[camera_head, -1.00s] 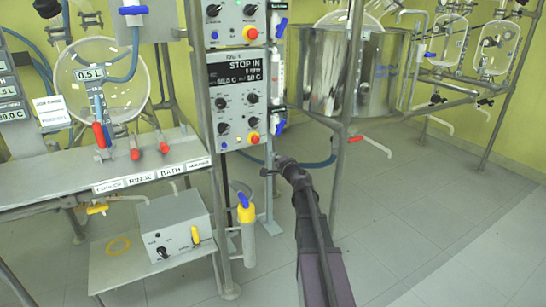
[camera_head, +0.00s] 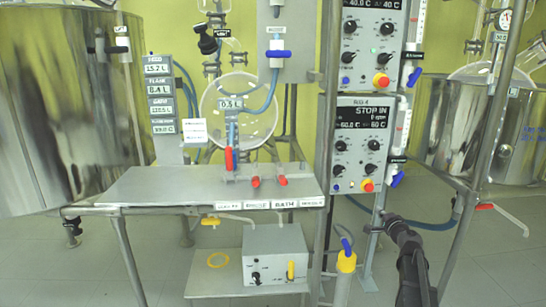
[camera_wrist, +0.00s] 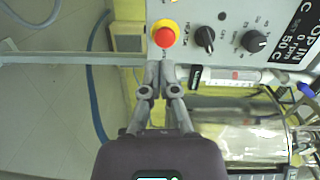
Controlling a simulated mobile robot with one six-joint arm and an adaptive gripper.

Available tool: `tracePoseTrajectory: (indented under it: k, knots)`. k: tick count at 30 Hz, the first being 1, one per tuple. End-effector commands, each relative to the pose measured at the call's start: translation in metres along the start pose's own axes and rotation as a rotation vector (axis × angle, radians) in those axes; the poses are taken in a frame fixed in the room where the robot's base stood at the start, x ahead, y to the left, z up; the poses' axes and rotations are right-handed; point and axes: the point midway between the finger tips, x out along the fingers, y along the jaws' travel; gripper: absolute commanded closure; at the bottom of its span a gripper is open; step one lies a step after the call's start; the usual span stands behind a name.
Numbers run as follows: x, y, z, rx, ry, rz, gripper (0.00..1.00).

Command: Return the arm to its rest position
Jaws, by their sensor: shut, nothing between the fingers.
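My arm (camera_head: 411,262) reaches up from the bottom right in the head view. My gripper (camera_head: 386,217) is at its end, below the lower control panel (camera_head: 362,143) of the rig. In the wrist view my gripper (camera_wrist: 160,66) has its two fingertips together with nothing between them. The fingertips appear just below the red emergency knob (camera_wrist: 165,37) of a panel in that picture. I cannot tell the exact distance to the panel. The arm is extended toward the rig.
A metal bench (camera_head: 190,187) with red-handled valves stands left of the rig. A grey box (camera_head: 274,256) sits on a lower shelf, with a yellow-topped cylinder (camera_head: 345,263) beside it. Steel vessels stand far left (camera_head: 70,100) and right (camera_head: 521,136). A blue hose (camera_wrist: 94,105) runs left of the gripper.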

Motion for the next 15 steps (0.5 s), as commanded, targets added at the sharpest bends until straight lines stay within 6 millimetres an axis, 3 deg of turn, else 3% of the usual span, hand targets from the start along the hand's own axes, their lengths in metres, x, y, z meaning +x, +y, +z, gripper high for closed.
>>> tracePoseTrajectory:
  k: [8,15]
  knots:
    - [-0.018,0.019,0.11,-0.238,-0.277,0.151,1.0]
    - [-0.058,0.054,0.199,-0.474,-0.553,0.345,1.0]
